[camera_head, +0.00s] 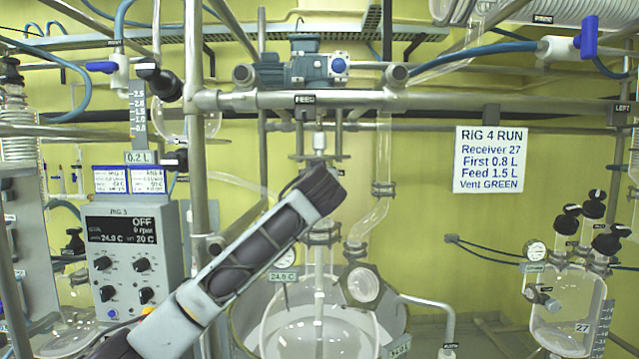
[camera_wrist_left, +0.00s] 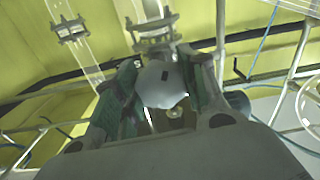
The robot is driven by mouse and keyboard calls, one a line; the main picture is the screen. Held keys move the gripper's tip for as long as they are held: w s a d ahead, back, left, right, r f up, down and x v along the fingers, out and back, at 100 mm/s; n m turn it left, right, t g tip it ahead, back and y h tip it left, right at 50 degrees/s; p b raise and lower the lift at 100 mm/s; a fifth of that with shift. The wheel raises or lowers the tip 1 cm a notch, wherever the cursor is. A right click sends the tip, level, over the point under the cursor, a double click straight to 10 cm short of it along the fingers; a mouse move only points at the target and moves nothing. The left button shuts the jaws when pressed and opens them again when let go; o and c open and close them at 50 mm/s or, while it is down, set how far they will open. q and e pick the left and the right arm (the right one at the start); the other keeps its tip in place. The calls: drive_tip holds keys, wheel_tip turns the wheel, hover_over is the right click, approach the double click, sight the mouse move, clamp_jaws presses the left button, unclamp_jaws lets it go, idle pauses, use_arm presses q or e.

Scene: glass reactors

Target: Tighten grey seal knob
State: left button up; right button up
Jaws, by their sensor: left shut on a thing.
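My left arm reaches up from the bottom left in the head view to the stirrer shaft above the large glass reactor (camera_head: 318,325). My left gripper (camera_head: 320,188) is at the shaft, below the motor, and hides what it holds there. In the left wrist view, the two green-padded fingers of the left gripper (camera_wrist_left: 161,92) are shut on a pale grey rounded knob (camera_wrist_left: 163,82) with a small dark mark. The knob sits between the fingers, below a metal clamp flange (camera_wrist_left: 152,30). My right gripper is not in view.
A blue-grey motor (camera_head: 305,66) sits on the horizontal rail (camera_head: 440,100) above. A bent glass tube (camera_head: 372,215) stands close right of the gripper. A controller box (camera_head: 130,265) stands left. A receiver vessel (camera_head: 566,305) stands far right, and a sign (camera_head: 490,160) hangs on the right.

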use_arm(q)
drive_tip(key=shift+f+m+b, duration=0.1)
drive_tip(key=shift+m+b, duration=0.3)
drive_tip(key=shift+m, duration=1.3)
drive_tip(key=m+p, duration=0.1)
drive_tip(key=m, duration=0.3)
drive_tip(key=shift+a+m, duration=0.1)
drive_tip(key=shift+m, duration=0.2)
drive_tip(key=m+p, duration=0.2)
drive_tip(key=m, duration=0.2)
drive_tip(key=shift+m, duration=0.4)
drive_tip(key=m, duration=1.1)
drive_tip(key=shift+r, duration=0.2)
drive_tip(key=m, duration=1.2)
drive_tip(key=shift+m, duration=0.3)
drive_tip(key=m, duration=0.6)
drive_tip(key=shift+d+f, duration=0.1)
drive_tip(key=shift+d, duration=0.1)
drive_tip(key=m, duration=0.6)
drive_tip(key=shift+f, duration=0.1)
drive_tip(key=shift+d, duration=0.1)
